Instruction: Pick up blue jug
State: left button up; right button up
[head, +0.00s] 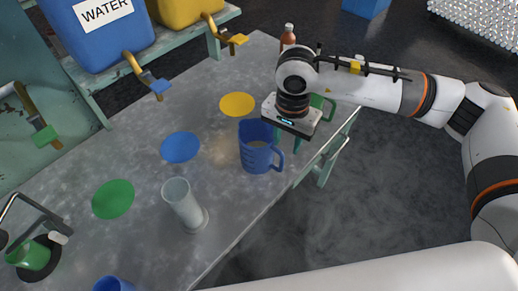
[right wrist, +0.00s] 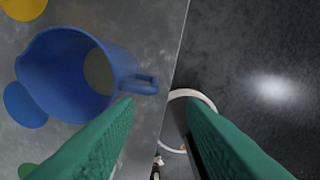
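The blue jug (head: 254,158) stands upright on the grey table, near its right edge. Its handle points right, towards the edge. My right gripper (head: 298,134) is beside the jug on the handle side, its green fingers partly hidden by the gripper body. In the right wrist view the jug (right wrist: 58,78) is upper left, with its handle just beyond the fingertips. The two green fingers of the right gripper (right wrist: 159,105) are spread apart, with nothing held between them. I cannot tell whether a finger touches the handle. My left gripper is not in view.
A clear glass cylinder (head: 183,206) stands left of the jug. Yellow (head: 238,104), blue (head: 180,147) and green (head: 113,199) discs lie on the table (head: 140,236). A brown bottle (head: 288,37) stands at the back. Another blue vessel (head: 113,284) is cut off below.

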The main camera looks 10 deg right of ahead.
aim_at(282, 160)
jog(key=f+p, duration=0.1)
jog(key=f, duration=0.1)
jog(key=f+p, duration=0.1)
jog(key=f, duration=0.2)
jog(key=f+p, duration=0.1)
jog(key=f, duration=0.2)
jog(key=shift+w+a+f, duration=0.1)
jog(key=shift+w+f, duration=0.15)
jog(key=shift+w, duration=0.15)
jog(key=shift+f, duration=0.5)
grip_shut()
